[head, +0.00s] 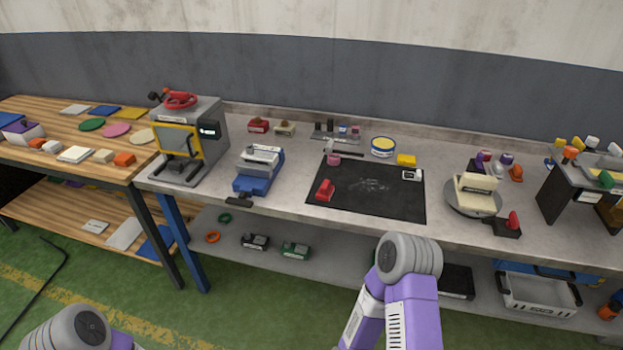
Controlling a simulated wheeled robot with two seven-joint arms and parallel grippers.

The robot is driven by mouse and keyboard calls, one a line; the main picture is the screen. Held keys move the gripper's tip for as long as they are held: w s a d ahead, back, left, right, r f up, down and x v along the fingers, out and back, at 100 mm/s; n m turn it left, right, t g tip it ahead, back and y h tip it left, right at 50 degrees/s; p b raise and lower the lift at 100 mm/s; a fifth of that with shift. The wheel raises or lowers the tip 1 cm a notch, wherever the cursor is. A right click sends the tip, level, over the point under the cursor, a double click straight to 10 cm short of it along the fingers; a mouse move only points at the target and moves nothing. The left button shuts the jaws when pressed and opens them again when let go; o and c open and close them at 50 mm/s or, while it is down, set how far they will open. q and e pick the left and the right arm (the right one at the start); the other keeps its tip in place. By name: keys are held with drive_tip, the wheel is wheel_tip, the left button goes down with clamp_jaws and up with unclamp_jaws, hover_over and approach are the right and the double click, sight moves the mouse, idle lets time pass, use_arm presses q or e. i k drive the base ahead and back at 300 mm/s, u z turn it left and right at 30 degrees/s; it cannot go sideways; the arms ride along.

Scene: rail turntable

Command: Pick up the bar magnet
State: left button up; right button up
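I cannot make out with certainty which small item is the bar magnet. A red block-like item (325,190) lies on the left part of the black mat (384,208), and nothing is touching it from my arms. A small light item (411,175) lies at the mat's right back corner. A red-handled item (511,223) stands by the round turntable (474,203) on the right. Parts of my arms show at the lower left and bottom centre, below the bench front. Neither of my grippers is in view.
A grey machine with a red handwheel (179,100) and a blue vise (258,172) stand on the left of the bench (280,207).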

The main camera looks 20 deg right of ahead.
sight(326, 189)
drive_tip(key=z, duration=0.55)
drive_tip(key=i, duration=0.8)
drive_tip(key=z, duration=0.8)
